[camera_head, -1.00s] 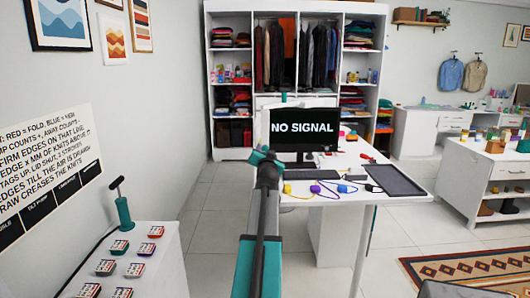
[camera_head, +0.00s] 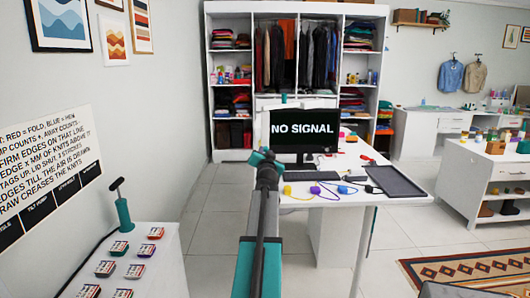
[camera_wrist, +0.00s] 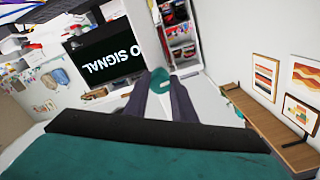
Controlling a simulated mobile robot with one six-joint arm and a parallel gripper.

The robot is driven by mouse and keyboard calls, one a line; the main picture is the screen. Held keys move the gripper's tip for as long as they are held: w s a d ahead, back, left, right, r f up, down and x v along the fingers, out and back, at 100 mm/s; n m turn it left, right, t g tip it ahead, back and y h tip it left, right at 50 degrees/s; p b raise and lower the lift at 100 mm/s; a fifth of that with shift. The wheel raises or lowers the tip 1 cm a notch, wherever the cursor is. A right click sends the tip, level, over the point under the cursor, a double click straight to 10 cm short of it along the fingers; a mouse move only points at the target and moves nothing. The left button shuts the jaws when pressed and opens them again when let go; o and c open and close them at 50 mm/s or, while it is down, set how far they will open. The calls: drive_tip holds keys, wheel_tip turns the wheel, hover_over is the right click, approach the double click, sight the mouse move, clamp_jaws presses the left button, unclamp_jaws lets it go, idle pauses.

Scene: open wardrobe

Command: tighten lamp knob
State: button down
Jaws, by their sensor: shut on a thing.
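My gripper (camera_wrist: 164,98) shows in the wrist view, with its two dark fingers reaching away from the camera. They are shut on a small teal piece (camera_wrist: 161,83) at their tips, which seems to be the lamp knob. The fingers partly cover it, so its turn cannot be read. In the head view, my gripper (camera_head: 266,160) is at the far end of my arm, in front of the desk's left edge. The arm hides the fingertips and the knob there. I cannot make out the rest of the lamp clearly.
A white desk (camera_head: 340,178) carries a monitor (camera_head: 303,130), a dark tray (camera_head: 395,181) and small coloured items with cables. An open wardrobe (camera_head: 215,80) stands behind. A low cabinet (camera_head: 160,262) with several small boxes and a teal pump (camera_head: 123,212) is at left. Floor between is clear.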

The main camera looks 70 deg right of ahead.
drive_tip(key=shift+r+m+p, duration=0.1)
drive_tip(key=shift+m+p, duration=1.4)
drive_tip(key=shift+m, duration=0.4)
drive_tip(key=shift+m+p, duration=1.5)
drive_tip(key=shift+m, duration=0.9)
drive_tip(key=shift+m+p, duration=0.95)
drive_tip(key=shift+m, duration=1.05)
drive_tip(key=shift+m+p, duration=0.7)
drive_tip(key=shift+m, duration=1.5)
drive_tip(key=c, duration=1.4)
unclamp_jaws()
drive_tip(key=shift+c, duration=0.4)
